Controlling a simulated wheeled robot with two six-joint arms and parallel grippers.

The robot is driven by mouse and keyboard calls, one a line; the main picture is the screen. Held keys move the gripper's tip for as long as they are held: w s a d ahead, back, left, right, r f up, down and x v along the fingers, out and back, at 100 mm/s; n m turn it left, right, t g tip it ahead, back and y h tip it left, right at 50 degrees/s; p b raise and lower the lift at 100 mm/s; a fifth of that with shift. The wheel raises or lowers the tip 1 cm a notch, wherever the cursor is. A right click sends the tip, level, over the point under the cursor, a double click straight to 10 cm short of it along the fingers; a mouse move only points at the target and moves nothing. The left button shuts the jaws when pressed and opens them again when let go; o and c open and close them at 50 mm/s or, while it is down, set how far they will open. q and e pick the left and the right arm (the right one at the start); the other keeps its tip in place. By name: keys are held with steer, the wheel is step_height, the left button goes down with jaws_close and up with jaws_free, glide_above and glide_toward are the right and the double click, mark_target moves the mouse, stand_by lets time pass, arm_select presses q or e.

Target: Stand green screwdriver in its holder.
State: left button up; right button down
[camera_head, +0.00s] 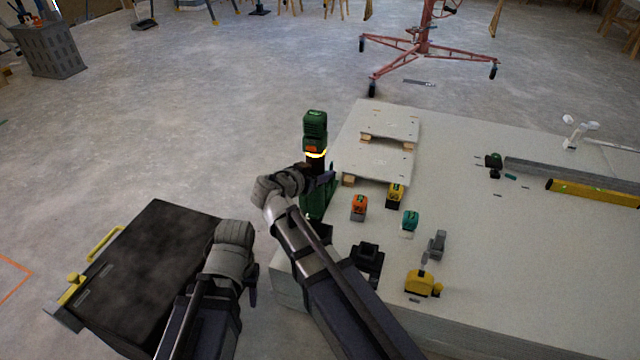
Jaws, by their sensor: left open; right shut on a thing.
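The green screwdriver (315,124) stands roughly upright above the left edge of the panel stack. It has a green top, an orange patch, a yellow band and a dark section below. My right gripper (318,180) is shut on it around its middle, and more green shows below the fingers. I cannot tell whether its lower end touches anything. A black holder (368,258) sits on the panel, right of my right forearm, and the arm partly hides it. My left gripper (252,288) is open and empty, above the black case's right side; its fingers are mostly hidden.
Orange (359,207), yellow (395,194) and teal (409,221) blocks, a grey tool (436,244) and a yellow tape measure (421,284) stand on the panel stack (520,260). Pale boards (375,160) lie behind. A black case (150,270) is on the left.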

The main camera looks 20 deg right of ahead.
steer(key=shift+f, duration=0.35)
step_height(320, 180, down, 6)
steer(key=b, duration=0.6)
steer(key=shift+f+b, duration=0.15)
steer(key=shift+b, duration=0.15)
steer(key=shift+s+a+f+b, duration=0.1)
steer(key=shift+s+f+b, duration=0.05)
steer(key=shift+f+b, duration=2.75)
stand_by(2.7)
jaws_free()
stand_by(0.4)
